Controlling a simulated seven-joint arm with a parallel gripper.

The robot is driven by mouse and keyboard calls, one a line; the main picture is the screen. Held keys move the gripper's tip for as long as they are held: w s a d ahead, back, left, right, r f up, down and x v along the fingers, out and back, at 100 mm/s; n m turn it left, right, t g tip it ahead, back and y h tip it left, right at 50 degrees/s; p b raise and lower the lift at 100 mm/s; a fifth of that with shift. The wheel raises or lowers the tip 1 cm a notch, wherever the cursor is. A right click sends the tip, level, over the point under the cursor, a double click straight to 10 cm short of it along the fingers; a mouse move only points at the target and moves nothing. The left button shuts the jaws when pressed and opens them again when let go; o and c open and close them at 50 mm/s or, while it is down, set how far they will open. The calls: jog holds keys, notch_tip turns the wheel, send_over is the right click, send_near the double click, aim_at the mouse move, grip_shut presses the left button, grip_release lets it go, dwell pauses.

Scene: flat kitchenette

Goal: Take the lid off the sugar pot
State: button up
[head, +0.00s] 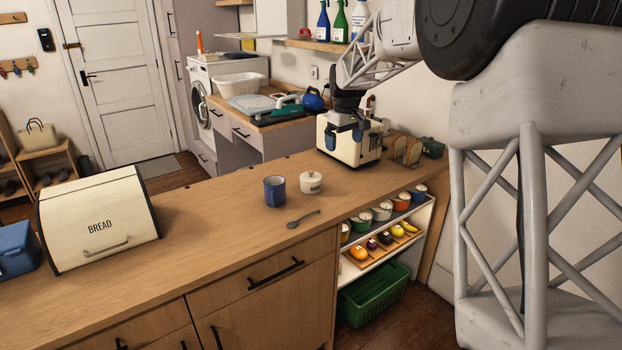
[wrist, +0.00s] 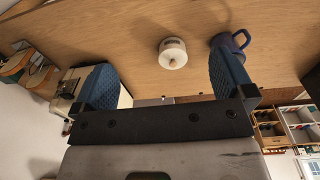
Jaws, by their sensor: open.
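The sugar pot (head: 311,184) is a small white pot on the wooden counter, with its lid (head: 311,175) on. In the wrist view the pot (wrist: 174,56) is seen from above, and the lid's small knob faces the camera. My gripper (head: 345,141) hangs above the counter, in front of the toaster and to the right of the pot. In the wrist view my gripper (wrist: 160,78) has its two blue fingers wide apart with nothing between them. The pot appears beyond the fingertips, apart from them.
A blue mug (head: 275,191) stands just left of the pot, and a dark spoon (head: 303,218) lies in front. A cream toaster (head: 350,150) and a toast rack (head: 407,150) stand to the right. A bread bin (head: 97,220) is far left. Counter between bin and mug is clear.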

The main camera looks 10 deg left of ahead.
aim_at(311, 171)
jog(key=w+a+f+n, duration=0.1)
jog(key=w+a+f, duration=0.2)
jog(key=w+a, duration=0.1)
jog(key=w+a+f, duration=0.4)
jog(key=w+a+f+n, duration=0.1)
jog(key=w+a+f, duration=0.3)
jog(key=shift+w+a+n+g, duration=0.15)
jog(key=shift+w+n+g, duration=0.1)
jog(key=shift+n+g, duration=0.05)
jog(key=shift+f, duration=0.1)
jog(key=shift+f, duration=1.3)
jog(key=shift+s+f, duration=0.15)
jog(key=shift+f, duration=2.45)
jog(key=c, duration=0.7)
